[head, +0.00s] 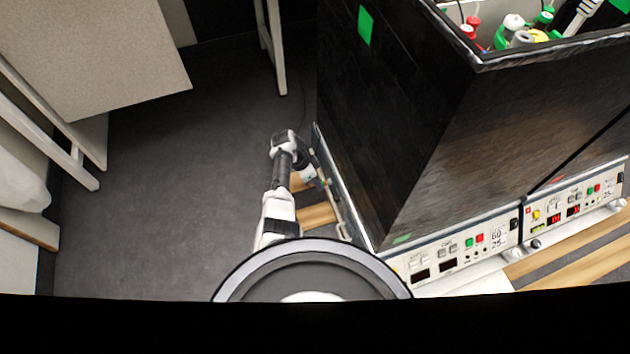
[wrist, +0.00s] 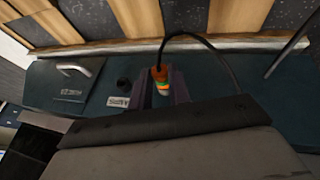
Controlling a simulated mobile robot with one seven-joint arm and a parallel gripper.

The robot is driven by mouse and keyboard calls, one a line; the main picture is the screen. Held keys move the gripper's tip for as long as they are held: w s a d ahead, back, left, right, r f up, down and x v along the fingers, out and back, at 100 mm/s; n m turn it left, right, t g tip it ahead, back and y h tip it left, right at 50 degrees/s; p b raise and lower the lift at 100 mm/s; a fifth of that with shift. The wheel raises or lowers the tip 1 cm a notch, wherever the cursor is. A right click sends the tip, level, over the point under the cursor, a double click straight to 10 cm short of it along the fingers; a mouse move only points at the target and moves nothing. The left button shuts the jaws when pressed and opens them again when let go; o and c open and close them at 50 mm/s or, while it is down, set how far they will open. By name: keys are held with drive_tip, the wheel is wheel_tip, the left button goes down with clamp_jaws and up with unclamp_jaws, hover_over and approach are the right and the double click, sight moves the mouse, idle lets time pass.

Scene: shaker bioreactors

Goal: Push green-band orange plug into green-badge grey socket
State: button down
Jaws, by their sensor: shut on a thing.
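The orange plug (wrist: 159,75) with its green band shows in the wrist view, held between the two fingers of my gripper (wrist: 163,88). A black cable (wrist: 205,45) arcs from the plug to the right. The plug is in front of the dark teal side panel (wrist: 225,80) of a machine; I cannot tell whether it touches the panel. I cannot make out the grey socket or its badge in either view. In the head view my gripper (head: 316,182) is low beside the left side of the black shaker, and the plug is too small to tell there.
The panel carries a metal handle (wrist: 76,70), a black knob (wrist: 123,84) and a white label (wrist: 118,101). The tall black shaker housing (head: 400,120) bears a green patch (head: 365,25). Its control front (head: 455,250) faces the lower right. Open floor (head: 170,190) lies left of my arm.

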drive_tip(key=shift+d, duration=0.15)
drive_tip(key=c, duration=1.2)
unclamp_jaws()
drive_tip(key=shift+c, duration=0.2)
drive_tip(key=p+v, duration=0.4)
drive_tip(key=v, duration=1)
